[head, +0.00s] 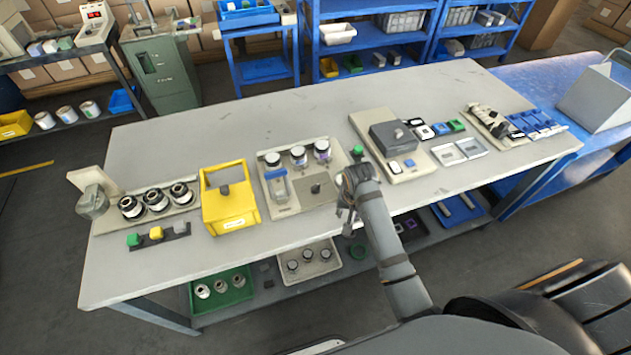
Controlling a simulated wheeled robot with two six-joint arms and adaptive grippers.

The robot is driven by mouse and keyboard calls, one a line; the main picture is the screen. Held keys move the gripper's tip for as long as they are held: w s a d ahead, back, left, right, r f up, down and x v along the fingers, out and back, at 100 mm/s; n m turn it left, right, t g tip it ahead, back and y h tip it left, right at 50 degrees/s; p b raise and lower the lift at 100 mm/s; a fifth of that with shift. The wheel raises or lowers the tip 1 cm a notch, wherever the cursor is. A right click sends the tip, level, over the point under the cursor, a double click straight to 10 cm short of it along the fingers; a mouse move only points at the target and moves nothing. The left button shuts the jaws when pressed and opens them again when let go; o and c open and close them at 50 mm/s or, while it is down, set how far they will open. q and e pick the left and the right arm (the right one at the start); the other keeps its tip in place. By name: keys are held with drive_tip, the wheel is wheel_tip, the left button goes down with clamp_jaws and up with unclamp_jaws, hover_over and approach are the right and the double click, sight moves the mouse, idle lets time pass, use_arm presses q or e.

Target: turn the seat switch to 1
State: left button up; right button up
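I cannot make out a label or a numeral 1, so I cannot tell which part is the seat switch. A beige plate (284,206) in the middle of the table carries a small dark knob (316,188), a blue-topped clear container and a row of dark-rimmed jars. To its right, a dark grey box (392,139) with a small knob on top stands on another beige base (366,126). My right gripper (346,205) hangs at the table's front edge, just right of the first plate, apart from both knobs. Its fingers are too small to read. My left gripper is out of view.
A yellow bin (229,208) and a rack of dark round parts (157,200) stand on the left. Blue trays (535,120) are at the right. The table's back middle is clear. A lower shelf holds a green tray (240,292).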

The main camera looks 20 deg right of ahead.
sight(316, 186)
drive_tip(key=w+a+r+m, duration=0.1)
drive_tip(key=w, duration=0.1)
drive_tip(key=w+r+m, duration=0.1)
drive_tip(key=w, duration=0.2)
drive_tip(key=w+a+r+m, duration=0.1)
drive_tip(key=w+r, duration=0.1)
drive_tip(key=shift+w+a+g, duration=0.2)
drive_tip(key=shift+a+g, duration=0.1)
drive_tip(key=shift+g, duration=0.1)
drive_tip(key=w+a+r+m+g, duration=0.1)
drive_tip(key=w+a+r+m, duration=0.3)
drive_tip(key=w+r, duration=0.25)
drive_tip(key=shift+y, duration=0.3)
drive_tip(key=f, duration=0.3)
drive_tip(key=f+p, duration=0.1)
drive_tip(key=f, duration=0.5)
drive_tip(key=shift+s+d+f, duration=0.25)
drive_tip(key=shift+s+f, duration=0.15)
clamp_jaws()
